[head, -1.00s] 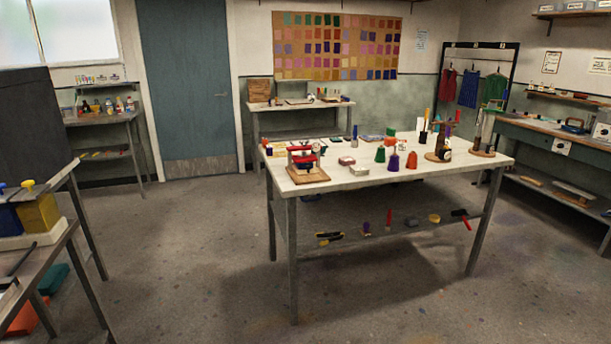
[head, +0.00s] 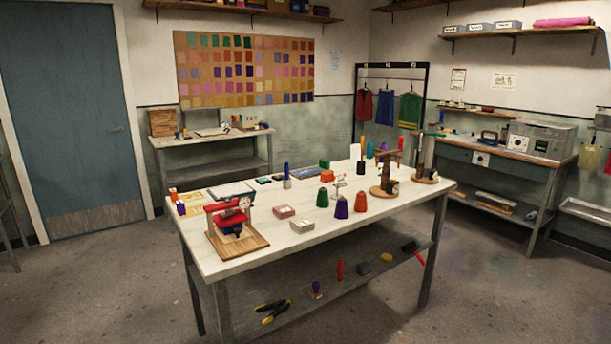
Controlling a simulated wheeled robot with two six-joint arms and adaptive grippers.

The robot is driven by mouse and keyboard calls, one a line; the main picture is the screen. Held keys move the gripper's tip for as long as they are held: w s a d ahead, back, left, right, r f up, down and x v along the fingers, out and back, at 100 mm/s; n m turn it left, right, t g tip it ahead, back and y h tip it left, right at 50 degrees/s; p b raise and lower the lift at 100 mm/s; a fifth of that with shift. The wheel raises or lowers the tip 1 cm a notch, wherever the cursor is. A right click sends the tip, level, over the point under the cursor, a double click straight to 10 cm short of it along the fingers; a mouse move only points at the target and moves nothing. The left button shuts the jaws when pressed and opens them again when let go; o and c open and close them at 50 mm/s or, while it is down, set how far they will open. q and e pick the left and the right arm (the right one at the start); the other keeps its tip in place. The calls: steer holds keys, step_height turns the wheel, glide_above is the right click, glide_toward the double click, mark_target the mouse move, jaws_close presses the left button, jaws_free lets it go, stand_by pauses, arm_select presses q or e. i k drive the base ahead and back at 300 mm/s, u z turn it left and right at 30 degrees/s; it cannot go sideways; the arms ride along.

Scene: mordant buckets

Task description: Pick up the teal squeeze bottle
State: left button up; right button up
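A small teal bottle shape (head: 369,149) stands upright at the far side of the white-topped table (head: 278,243), towards its right end. It is small in the head view, and I cannot tell its nozzle clearly. Red (head: 400,143) and bluish (head: 383,147) shapes stand close to its right. A wooden stand (head: 383,172) is in front of it and to the right. Closer to the front of the table are green (head: 322,198), purple (head: 341,208) and orange (head: 361,202) cone-topped bottles. Neither of my grippers is in view.
A red press on a wooden board (head: 238,240) is at the table's left end. The lower shelf (head: 335,290) holds several tools. A side bench (head: 210,139) stands behind, and a workbench (head: 500,152) at the right. The floor in front is clear.

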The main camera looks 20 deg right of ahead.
mark_target(370, 145)
steer(key=z, duration=1.35)
steer(key=i, duration=2.65)
steer(key=u, duration=0.2)
